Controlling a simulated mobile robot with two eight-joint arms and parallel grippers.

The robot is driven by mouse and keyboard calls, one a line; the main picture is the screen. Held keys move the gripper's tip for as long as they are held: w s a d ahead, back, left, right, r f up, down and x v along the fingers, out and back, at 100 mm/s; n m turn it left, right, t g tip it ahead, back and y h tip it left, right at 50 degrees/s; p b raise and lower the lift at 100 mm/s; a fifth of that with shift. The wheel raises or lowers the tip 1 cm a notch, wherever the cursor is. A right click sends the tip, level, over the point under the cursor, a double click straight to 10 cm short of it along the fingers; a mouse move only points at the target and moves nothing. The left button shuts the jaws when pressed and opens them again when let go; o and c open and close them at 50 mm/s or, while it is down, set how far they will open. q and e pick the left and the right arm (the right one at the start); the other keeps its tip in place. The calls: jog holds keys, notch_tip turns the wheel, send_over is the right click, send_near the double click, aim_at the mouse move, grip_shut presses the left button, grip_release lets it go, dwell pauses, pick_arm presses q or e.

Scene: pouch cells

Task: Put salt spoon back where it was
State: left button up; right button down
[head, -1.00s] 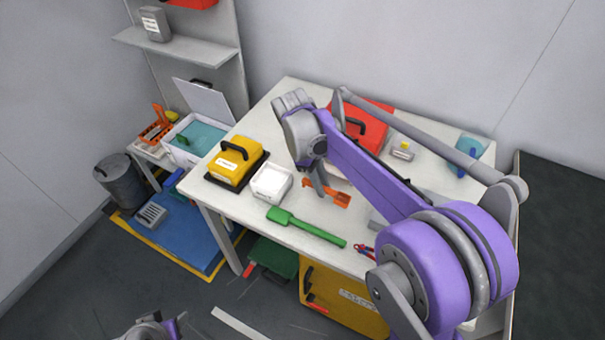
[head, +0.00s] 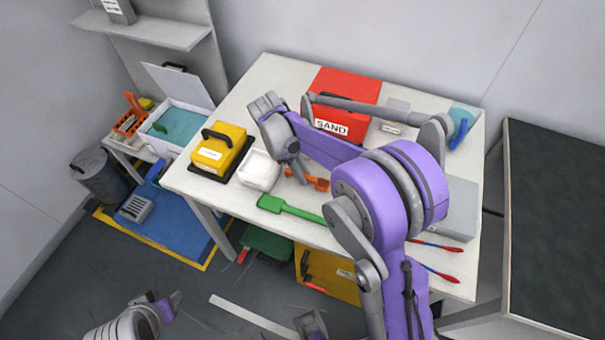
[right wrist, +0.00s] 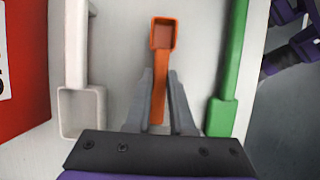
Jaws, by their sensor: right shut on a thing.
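An orange scoop (right wrist: 163,32) lies between the fingers of my right gripper (right wrist: 159,82), which is shut on its handle. In the head view the orange scoop (head: 319,183) shows beside my right gripper (head: 300,174), partly hidden by it. I cannot tell whether the scoop touches the table. A white scoop (right wrist: 82,110) and a green scoop (right wrist: 224,112) lie on either side of it. The green scoop also shows in the head view (head: 290,208). No scoop shows a readable salt label. My left gripper (head: 168,303) is low at the bottom left, its fingers unclear.
The white table (head: 220,120) holds a yellow box (head: 220,140), a white open container (head: 258,170) and a red box marked SAND (head: 345,88). Red-and-blue tools (head: 437,246) lie near the front right. A white case (head: 160,130) stands left of the table.

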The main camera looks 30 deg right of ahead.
jog(key=shift+f, duration=0.4)
jog(key=shift+f, duration=0.1)
jog(key=shift+f, duration=0.15)
jog(key=c, duration=0.8)
grip_release()
jog(key=v, duration=1.2)
jog(key=s+a+f+m+t+y, duration=0.1)
jog(key=s+m+t, duration=0.1)
jog(key=s, duration=0.5)
jog(key=s+f+m+t+y, duration=0.1)
jog(key=s+f+m+t, duration=0.1)
jog(key=s, duration=0.5)
jog(key=s+a+f+m+t+y, duration=0.1)
jog(key=s+f+m+t, duration=0.1)
jog(key=s+m+t, duration=0.2)
jog(key=shift+s+a+t+p, duration=0.15)
jog(key=shift+s+a+p, duration=0.05)
jog(key=shift+s, duration=0.55)
jog(key=shift+s+a+t+p, duration=0.15)
jog(key=shift+s, duration=0.6)
